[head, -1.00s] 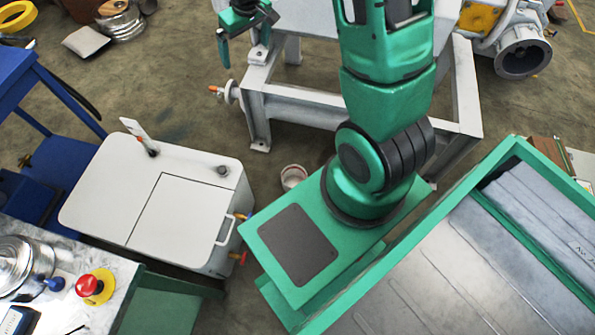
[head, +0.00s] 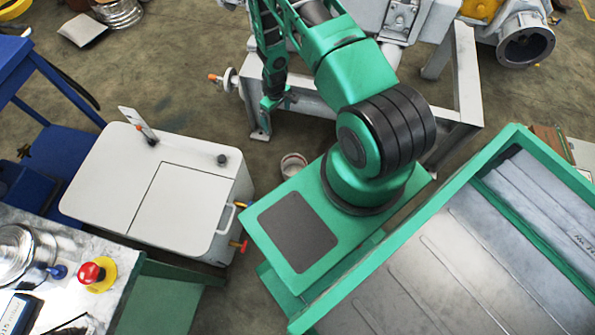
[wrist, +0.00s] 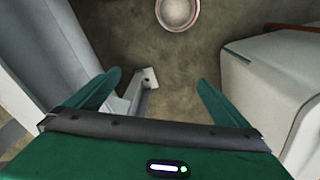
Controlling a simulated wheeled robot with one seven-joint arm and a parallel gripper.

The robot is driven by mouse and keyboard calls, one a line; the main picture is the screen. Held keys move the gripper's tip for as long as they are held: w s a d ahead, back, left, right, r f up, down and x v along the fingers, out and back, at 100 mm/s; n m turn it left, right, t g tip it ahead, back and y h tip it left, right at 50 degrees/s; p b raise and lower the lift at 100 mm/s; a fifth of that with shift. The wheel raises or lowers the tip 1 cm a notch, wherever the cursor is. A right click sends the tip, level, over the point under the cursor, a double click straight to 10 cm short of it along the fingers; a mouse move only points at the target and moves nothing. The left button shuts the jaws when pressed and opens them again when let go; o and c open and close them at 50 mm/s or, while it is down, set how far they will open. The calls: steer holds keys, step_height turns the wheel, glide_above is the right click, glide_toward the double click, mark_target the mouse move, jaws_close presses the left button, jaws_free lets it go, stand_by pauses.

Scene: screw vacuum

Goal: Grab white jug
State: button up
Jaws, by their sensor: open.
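The white jug (head: 293,166) looks like a small, round, pale vessel on the floor, between the white cabinet and my green base. In the wrist view the jug (wrist: 178,12) shows at the top edge, seen from above and partly cut off. My gripper (head: 278,101) is above and slightly left of the jug in the head view, pointing down. In the wrist view my gripper (wrist: 160,82) has its two green fingers wide apart with nothing between them. The jug lies beyond the fingertips, apart from them.
The white cabinet (head: 165,190) stands left of the jug, with a handle and coloured knobs on its near side. A grey metal frame (head: 320,92) stands behind my gripper. A workbench (head: 60,270) is at lower left. Bare floor surrounds the jug.

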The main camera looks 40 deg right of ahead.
steer(key=s+f, duration=0.4)
steer(key=f, duration=0.5)
steer(key=s+f, duration=0.4)
steer(key=f, duration=0.6)
steer(key=s+f, duration=0.4)
steer(key=f, duration=0.6)
steer(key=shift+s+d+n+g, duration=0.2)
steer(key=shift+s+n+g, duration=0.15)
steer(key=shift+n+g, duration=0.05)
steer(key=c, duration=1.1)
steer(key=shift+r, duration=0.15)
